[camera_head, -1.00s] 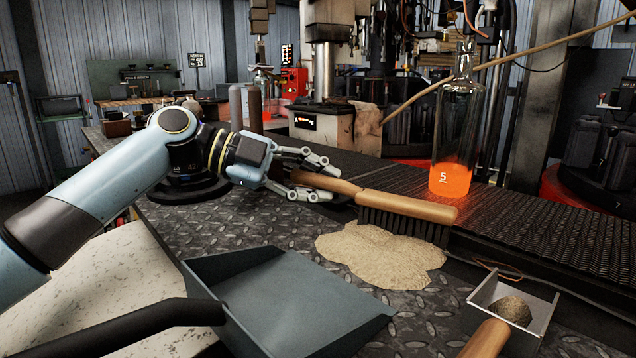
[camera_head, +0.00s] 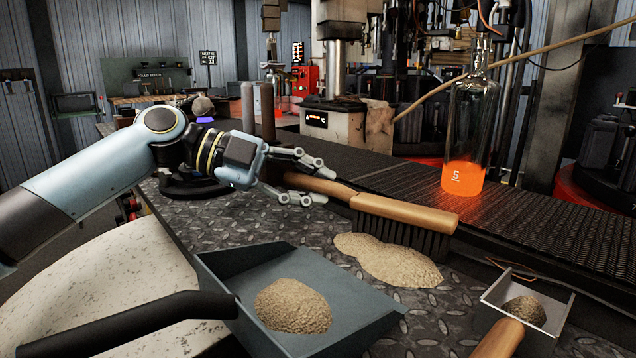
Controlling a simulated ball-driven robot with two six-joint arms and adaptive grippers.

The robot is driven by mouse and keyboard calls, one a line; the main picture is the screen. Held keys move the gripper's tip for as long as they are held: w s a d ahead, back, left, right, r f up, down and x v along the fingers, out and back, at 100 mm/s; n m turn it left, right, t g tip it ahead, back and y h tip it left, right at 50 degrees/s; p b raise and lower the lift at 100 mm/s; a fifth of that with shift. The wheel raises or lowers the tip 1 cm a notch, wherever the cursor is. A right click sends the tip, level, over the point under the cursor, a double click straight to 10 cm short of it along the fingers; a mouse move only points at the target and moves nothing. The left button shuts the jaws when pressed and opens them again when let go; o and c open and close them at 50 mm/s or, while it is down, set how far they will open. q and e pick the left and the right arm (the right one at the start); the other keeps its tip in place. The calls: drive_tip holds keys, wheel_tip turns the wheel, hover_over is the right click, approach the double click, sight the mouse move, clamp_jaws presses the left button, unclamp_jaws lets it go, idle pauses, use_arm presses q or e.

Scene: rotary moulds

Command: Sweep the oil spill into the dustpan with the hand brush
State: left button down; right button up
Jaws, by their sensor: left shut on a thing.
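The hand brush (camera_head: 405,211) has a wooden back and handle and dark bristles. My left gripper (camera_head: 324,185) is shut on the end of its handle. The brush stands bristles down at the far edge of the spill (camera_head: 400,266), a sandy, grainy patch on the chequered metal plate. The grey dustpan (camera_head: 356,322) lies in front, its black handle (camera_head: 130,325) reaching to the lower left. A mound of the same sandy material (camera_head: 293,306) lies in the pan. My right gripper is not in view.
A small metal scoop (camera_head: 556,318) with brown grains and a wooden handle lies at the lower right. A glass bottle (camera_head: 468,135), glowing orange at its base, stands on the dark conveyor (camera_head: 540,215) behind the brush. Chequered plate (camera_head: 290,222) is bare left of the spill.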

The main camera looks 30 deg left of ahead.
use_arm(q)
drive_tip(key=shift+s+a+r, duration=0.1)
drive_tip(key=shift+s+a, duration=0.2)
drive_tip(key=shift+s, duration=0.55)
drive_tip(key=shift+s+a+p, duration=0.25)
drive_tip(key=shift+s+p, duration=0.3)
drive_tip(key=shift+s, duration=0.15)
drive_tip(key=shift+s+a+p, duration=0.25)
drive_tip(key=shift+s+p, duration=0.4)
drive_tip(key=shift+s, duration=0.05)
drive_tip(key=shift+s+a+p, duration=0.2)
drive_tip(key=shift+s+p, duration=0.3)
drive_tip(key=shift+p, duration=0.05)
drive_tip(key=shift+s+a+p, duration=0.1)
drive_tip(key=shift+s+p, duration=0.2)
drive_tip(key=shift+s, duration=0.05)
drive_tip(key=shift+f, duration=0.2)
drive_tip(key=shift+r, duration=0.15)
